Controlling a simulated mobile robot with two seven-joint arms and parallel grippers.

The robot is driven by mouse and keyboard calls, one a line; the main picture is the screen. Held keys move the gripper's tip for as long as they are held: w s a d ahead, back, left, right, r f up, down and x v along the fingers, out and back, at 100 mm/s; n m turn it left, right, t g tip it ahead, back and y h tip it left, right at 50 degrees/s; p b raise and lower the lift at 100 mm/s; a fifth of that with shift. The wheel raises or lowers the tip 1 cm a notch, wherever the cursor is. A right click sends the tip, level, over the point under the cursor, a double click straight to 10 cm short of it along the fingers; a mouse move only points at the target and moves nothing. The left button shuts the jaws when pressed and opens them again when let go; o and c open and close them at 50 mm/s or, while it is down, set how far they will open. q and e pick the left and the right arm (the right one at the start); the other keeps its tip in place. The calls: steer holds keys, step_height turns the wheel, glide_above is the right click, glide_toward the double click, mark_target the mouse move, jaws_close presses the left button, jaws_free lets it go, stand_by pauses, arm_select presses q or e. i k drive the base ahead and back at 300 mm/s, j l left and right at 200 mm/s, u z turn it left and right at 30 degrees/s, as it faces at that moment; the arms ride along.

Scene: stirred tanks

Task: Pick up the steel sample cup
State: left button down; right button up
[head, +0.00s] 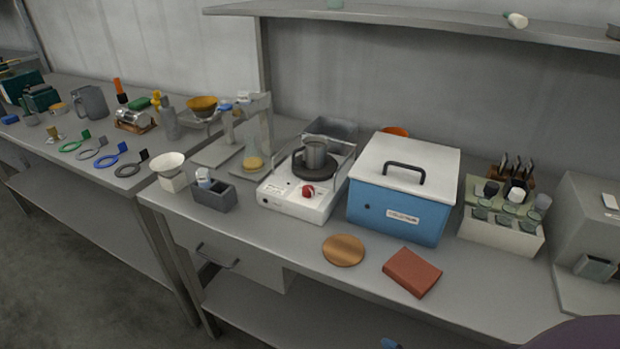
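A steel cup (314,152), which looks like the steel sample cup, stands upright on the dark round plate of a white stirrer unit (291,202) with a red knob. A dark ring-shaped part sits around or beside its lower side; I cannot tell if they touch. Its inside is too small to make out. Neither of my grippers shows in the head view.
A blue box with a white handled lid (405,165) stands close right of the stirrer. A grey holder (214,197) stands to its left. A wooden disc (343,250) and red-brown block (411,272) lie in front. A shelf (430,22) overhangs the back.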

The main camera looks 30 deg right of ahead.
mark_target(314, 149)
steer(key=j+z, duration=0.1)
steer(key=z, duration=0.25)
steer(key=i+j+z, duration=0.1)
steer(key=z, duration=0.25)
steer(key=j+z, duration=0.15)
steer(key=z, duration=0.25)
steer(key=j+z, duration=0.25)
steer(key=j, duration=0.2)
steer(key=j+z, duration=0.25)
steer(key=j, duration=0.15)
steer(key=j+z, duration=0.1)
steer(key=j, duration=0.35)
steer(key=k+j, duration=0.1)
steer(key=j, duration=0.35)
steer(key=k+j+z, duration=0.15)
steer(key=j, duration=0.25)
steer(key=j+z, duration=0.1)
steer(key=j, duration=0.35)
